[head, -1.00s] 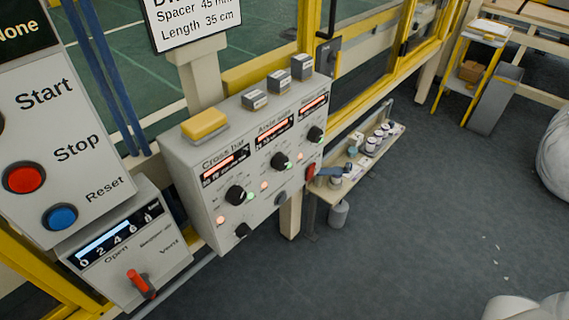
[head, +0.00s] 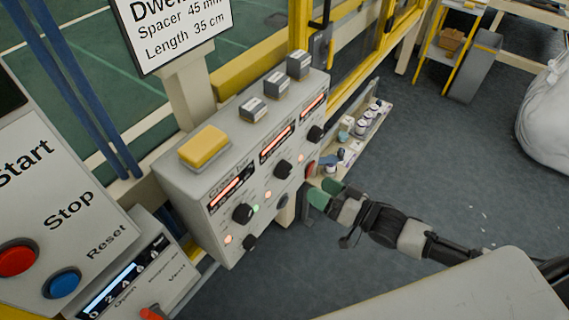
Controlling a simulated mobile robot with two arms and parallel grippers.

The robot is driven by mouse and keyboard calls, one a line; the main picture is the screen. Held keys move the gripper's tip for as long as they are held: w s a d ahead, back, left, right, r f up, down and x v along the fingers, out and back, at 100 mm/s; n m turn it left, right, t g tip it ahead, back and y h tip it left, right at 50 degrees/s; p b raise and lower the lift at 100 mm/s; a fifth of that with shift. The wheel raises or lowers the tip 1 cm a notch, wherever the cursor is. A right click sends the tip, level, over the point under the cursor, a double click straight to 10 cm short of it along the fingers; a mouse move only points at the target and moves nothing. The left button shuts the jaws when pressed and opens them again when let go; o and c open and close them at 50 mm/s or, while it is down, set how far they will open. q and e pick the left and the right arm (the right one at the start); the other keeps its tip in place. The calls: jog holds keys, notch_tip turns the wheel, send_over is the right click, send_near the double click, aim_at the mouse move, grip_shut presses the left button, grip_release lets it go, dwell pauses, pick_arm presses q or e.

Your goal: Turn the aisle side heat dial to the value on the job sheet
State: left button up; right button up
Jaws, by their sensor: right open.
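The grey control box (head: 216,241) has three columns, each with a red-lit display and a black dial. The middle column, labelled Aisle side in the earlier frame, has its display (head: 276,143) above the black aisle side dial (head: 283,168). The display digits are too small to read. The job sheet (head: 178,32), cut off at the top, shows "Spacer 45 mm" and "Length 35 cm". My right gripper (head: 320,190), with green fingertips, is open and empty, in front of the box's lower right part, right of and below the aisle side dial. My left gripper is out of view.
The left-hand dial (head: 243,213) and right-hand dial (head: 316,133) flank the middle one. A red button (head: 310,169) is close to my right gripper. A yellow block (head: 204,147) and several small grey blocks sit on top. A Stop panel (head: 60,205) stands at left.

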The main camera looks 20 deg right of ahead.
aim_at(289, 171)
jog(key=p+x, duration=0.1)
jog(key=x, duration=0.7)
jog(key=shift+w+a, duration=0.2)
jog(key=shift+w, duration=0.15)
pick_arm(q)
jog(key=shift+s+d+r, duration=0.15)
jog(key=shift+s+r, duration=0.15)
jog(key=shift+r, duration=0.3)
pick_arm(e)
jog(key=shift+w+a, duration=0.45)
jog(key=shift+w, duration=0.05)
jog(key=shift+c, duration=0.4)
jog(key=c, duration=0.8)
jog(key=shift+c, duration=0.2)
